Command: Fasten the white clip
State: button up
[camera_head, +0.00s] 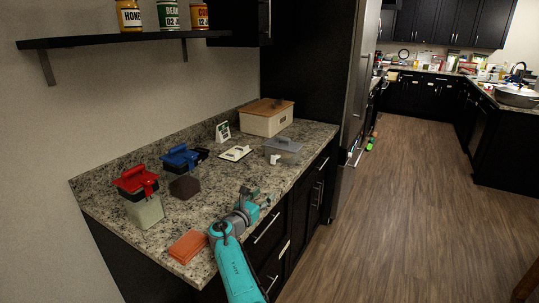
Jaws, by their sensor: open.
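The white clip (275,159) is a small piece at the front left side of a clear, grey-lidded container (288,148) on the granite counter. It appears to hang down from the lid's edge; its exact angle is too small to tell. My gripper (262,196) is open and empty. It is near the counter's front edge, nearer the camera than the container and apart from it.
A red-lidded container (137,180), a blue-lidded one (180,157), a dark block (184,188) and an orange-brown block (187,246) stand left. A cream box (266,123) stands behind the clear container. A shelf (110,38) hangs above. Granite (222,180) lies bare mid-counter.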

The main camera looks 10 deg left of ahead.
aim_at(274, 158)
jog(key=i+j, duration=0.1)
jog(key=i, duration=0.2)
jog(key=i+j, duration=0.15)
jog(key=i, duration=0.15)
jog(key=i+l, duration=0.15)
jog(key=i, duration=0.15)
